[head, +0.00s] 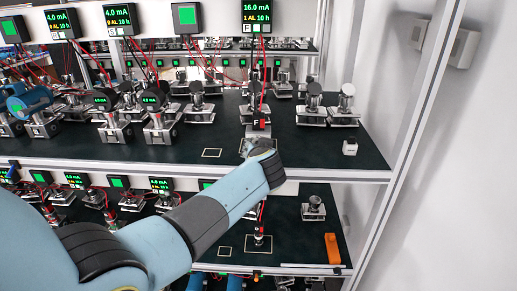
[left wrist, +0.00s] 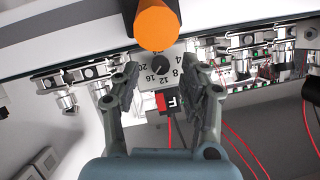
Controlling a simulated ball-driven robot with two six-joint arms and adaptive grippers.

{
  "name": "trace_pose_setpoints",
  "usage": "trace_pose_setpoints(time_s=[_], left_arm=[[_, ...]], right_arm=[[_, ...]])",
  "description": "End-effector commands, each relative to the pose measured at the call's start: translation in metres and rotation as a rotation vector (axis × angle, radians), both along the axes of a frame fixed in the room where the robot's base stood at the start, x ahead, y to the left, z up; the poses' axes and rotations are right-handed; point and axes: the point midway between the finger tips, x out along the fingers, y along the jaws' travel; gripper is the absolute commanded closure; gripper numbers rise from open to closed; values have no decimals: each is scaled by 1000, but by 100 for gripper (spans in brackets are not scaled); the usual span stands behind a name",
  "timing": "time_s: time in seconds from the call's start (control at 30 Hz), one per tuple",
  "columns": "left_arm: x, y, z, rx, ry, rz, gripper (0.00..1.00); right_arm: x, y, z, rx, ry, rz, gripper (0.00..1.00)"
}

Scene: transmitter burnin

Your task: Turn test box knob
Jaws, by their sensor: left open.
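The test box knob (left wrist: 160,67) is a small dark dial on a pale face marked 4, 8, 12, 16 and 20, in the left wrist view. My left gripper (left wrist: 157,90) is open, with one finger on each side of the dial face. The fingers look apart from the knob; their exact depth is hard to judge. In the head view my left gripper (head: 260,146) is at the front edge of the upper shelf, and my arm hides much of what is below it. My right gripper is not in view.
An orange-ended cylinder (left wrist: 157,25) hangs close to the dial in the left wrist view. A display reading 16.0 mA (head: 257,14) is above, with red cables dropping from it. Several transmitters on stands line the shelves. A small white block (head: 350,147) stands at right.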

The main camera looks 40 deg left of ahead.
Motion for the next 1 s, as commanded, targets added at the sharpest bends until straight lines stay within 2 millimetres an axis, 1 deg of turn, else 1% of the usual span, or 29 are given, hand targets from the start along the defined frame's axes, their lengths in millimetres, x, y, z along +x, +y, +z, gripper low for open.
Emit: trace_pose_setpoints(time_s=[0.13, 0.37, 0.4, 0.73, 0.9, 1.0], left_arm=[[5, 5, -2, 0, 0, 0, 56], [6, 5, -3, 0, 0, 0, 56], [6, 5, -3, 0, 0, 0, 57], [5, 5, -3, 0, 0, 0, 100], [6, 4, -3, 12, 8, 0, 100], [6, 3, -4, 92, 61, -1, 100]], right_arm=[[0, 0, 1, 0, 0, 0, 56], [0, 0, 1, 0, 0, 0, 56], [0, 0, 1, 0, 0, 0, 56], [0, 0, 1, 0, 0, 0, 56], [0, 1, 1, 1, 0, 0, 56], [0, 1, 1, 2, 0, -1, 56]])
